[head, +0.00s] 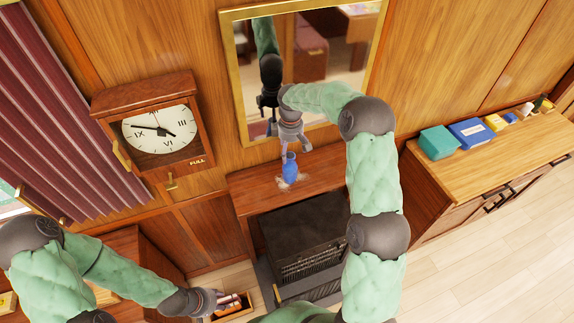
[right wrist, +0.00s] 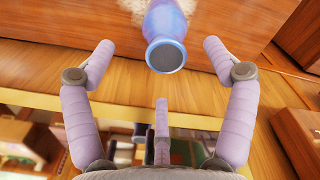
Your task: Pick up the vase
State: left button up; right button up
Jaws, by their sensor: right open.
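The blue vase (head: 290,167) stands on the wooden ledge (head: 325,166) below the mirror, on a small pale patch. In the right wrist view the vase (right wrist: 166,28) is at the top centre, its dark round mouth facing the camera. My right gripper (head: 295,148) is just above and behind the vase in the head view. Its fingers are spread open and empty, one on each side of the vase mouth in the wrist view, with no visible contact. My left gripper (head: 218,300) is low at the left; its finger opening is unclear.
A gold-framed mirror (head: 233,80) hangs behind my right gripper. A wall clock (head: 160,130) is at the left. A dark grate (head: 305,245) lies below the ledge. A cabinet (head: 480,165) with boxes is at the right. A small box (head: 240,312) is beside my left gripper.

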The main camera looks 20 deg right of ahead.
aim_at(291, 154)
jog(key=f, duration=0.3)
jog(key=shift+s+f, duration=0.15)
jog(key=shift+s, duration=0.2)
jog(key=shift+w+f+p, duration=0.1)
jog(key=shift+f+p, duration=0.25)
jog(key=shift+f, duration=0.15)
jog(key=f, duration=0.1)
jog(key=f+p, duration=0.1)
jog(key=f, duration=0.2)
jog(key=shift+a+p, duration=0.3)
jog(key=shift+p, duration=0.05)
jog(key=shift+f, duration=0.55)
jog(key=c, duration=1.5)
jog(key=shift+r, duration=0.2)
